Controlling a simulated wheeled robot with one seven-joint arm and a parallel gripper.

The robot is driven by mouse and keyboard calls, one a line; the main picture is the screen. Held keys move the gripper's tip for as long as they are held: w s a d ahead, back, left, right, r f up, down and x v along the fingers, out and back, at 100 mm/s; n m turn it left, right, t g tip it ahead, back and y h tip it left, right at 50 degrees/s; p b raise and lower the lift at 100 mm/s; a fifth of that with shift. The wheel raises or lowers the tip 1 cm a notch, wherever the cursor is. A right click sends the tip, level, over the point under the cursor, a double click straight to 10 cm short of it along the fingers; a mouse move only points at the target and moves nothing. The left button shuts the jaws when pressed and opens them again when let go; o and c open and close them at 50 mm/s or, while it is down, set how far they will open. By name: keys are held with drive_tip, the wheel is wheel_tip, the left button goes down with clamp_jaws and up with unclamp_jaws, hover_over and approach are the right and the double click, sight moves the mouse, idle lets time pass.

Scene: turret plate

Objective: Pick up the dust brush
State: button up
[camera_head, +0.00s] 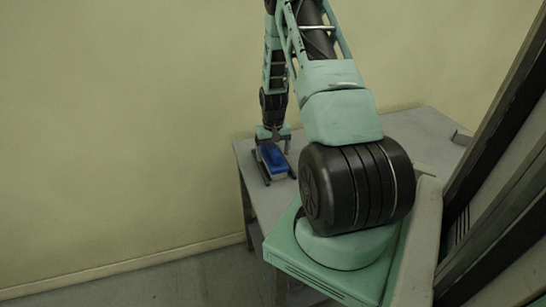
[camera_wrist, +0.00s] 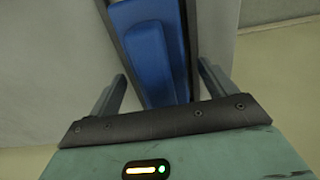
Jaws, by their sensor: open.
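The dust brush (camera_head: 272,157) has a blue top and a paler lower part, and lies near the left end of the grey table. In the wrist view its blue body (camera_wrist: 150,50) runs away from me between the fingers, with a dark edge along each side. My gripper (camera_head: 273,146) is pointed down at the brush. In the wrist view my gripper (camera_wrist: 163,88) is open, with one finger on each side of the brush and a gap on both sides. The far end of the brush is cut off by the picture's top edge.
The grey table (camera_head: 415,125) extends right behind my arm, which hides much of it. Its left edge is close to the brush, with open floor (camera_head: 190,275) below. A plain yellowish wall (camera_head: 120,120) stands behind.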

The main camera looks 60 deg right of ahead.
drive_tip(key=shift+f, duration=0.1)
drive_tip(key=shift+c, duration=0.3)
drive_tip(key=c, duration=1.1)
drive_tip(key=shift+c, duration=0.2)
wheel_tip(320, 180, up, 10)
drive_tip(key=shift+r+b, duration=0.1)
drive_tip(key=shift+b, duration=0.95)
